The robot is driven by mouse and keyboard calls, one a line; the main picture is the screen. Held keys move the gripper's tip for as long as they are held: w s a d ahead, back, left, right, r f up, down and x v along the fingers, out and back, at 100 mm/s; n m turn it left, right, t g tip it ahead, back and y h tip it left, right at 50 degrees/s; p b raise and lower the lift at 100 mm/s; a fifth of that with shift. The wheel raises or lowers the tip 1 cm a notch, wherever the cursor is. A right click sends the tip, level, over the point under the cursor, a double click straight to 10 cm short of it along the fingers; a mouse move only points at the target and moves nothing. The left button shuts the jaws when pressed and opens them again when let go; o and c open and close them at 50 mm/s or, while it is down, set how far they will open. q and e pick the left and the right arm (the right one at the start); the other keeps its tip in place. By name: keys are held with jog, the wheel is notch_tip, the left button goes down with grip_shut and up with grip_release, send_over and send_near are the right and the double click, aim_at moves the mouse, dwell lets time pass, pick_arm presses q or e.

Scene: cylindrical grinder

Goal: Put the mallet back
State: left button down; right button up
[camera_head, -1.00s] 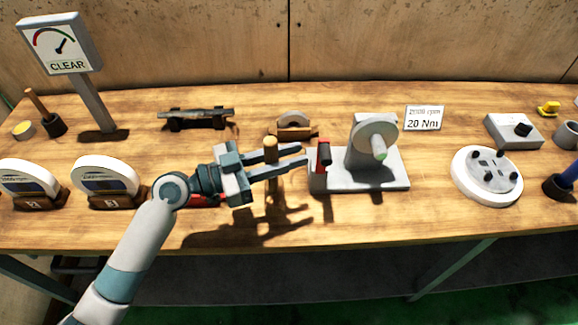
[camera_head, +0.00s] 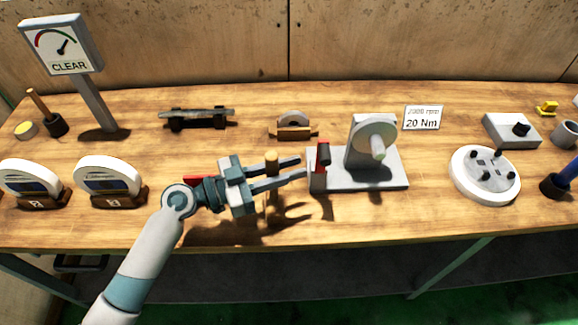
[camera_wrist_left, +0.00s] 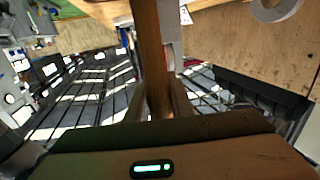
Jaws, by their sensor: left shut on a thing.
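My left gripper (camera_head: 285,172) is shut on an upright wooden handle, which I take to be the mallet (camera_head: 271,160). The handle's rounded top stands above the fingers and its lower part shows below them. It is held over the front middle of the bench, just left of the grey grinder. In the left wrist view the brown handle (camera_wrist_left: 149,45) runs from the top edge down between the fingers. I cannot make out a mallet head in either view. My right gripper is not in view.
The grinder (camera_head: 375,155) with its red-topped post (camera_head: 322,160) stands close right of my fingertips. A wooden wheel stand (camera_head: 293,132) is behind. A red piece (camera_head: 198,179) is partly hidden by my arm. The bench (camera_head: 440,215) is bare at front right.

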pick_arm(q)
jog(key=shift+f, duration=0.1)
jog(key=c, duration=1.6)
grip_release()
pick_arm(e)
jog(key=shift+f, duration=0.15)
pick_arm(q)
jog(key=shift+o, duration=0.2)
